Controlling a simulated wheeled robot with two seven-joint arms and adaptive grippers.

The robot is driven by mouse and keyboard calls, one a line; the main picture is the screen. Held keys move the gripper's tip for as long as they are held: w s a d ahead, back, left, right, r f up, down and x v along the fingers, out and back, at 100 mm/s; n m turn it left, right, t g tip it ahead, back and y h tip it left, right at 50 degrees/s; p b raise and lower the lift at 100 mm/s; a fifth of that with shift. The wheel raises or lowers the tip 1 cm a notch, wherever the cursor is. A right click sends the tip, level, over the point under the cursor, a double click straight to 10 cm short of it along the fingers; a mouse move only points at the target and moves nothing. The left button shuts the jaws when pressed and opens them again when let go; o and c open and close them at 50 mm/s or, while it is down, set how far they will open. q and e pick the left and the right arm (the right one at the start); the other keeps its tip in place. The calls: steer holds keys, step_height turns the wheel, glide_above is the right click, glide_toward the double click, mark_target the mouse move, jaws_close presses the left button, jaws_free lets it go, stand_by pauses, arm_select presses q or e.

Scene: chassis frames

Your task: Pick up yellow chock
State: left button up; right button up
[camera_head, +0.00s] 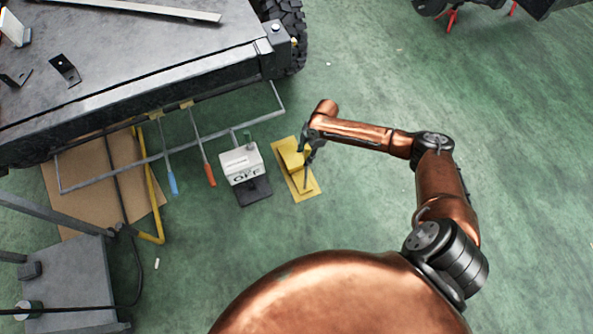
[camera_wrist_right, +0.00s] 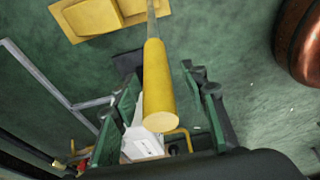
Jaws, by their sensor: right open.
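The yellow chock (camera_head: 291,157) lies on a flat yellow plate (camera_head: 308,190) on the green floor, beside the white box. In the wrist view its yellow body (camera_wrist_right: 95,17) shows at the top left, cut by the frame edge. A yellow cylindrical grip (camera_wrist_right: 158,90) on a thin grey rod stands close to the camera; the rod runs out at the top, so I cannot tell what it joins. My left gripper is not in view.
A white box marked OFF (camera_head: 240,163) stands left of the plate. A dark vehicle chassis (camera_head: 140,60) with a grey rail and blue (camera_head: 173,182) and red (camera_head: 210,174) handles lies further left. Brown cardboard (camera_head: 85,185) lies beneath.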

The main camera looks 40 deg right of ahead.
steer(key=shift+c, duration=0.4)
jaws_close()
stand_by(0.6)
steer(key=shift+w, duration=0.15)
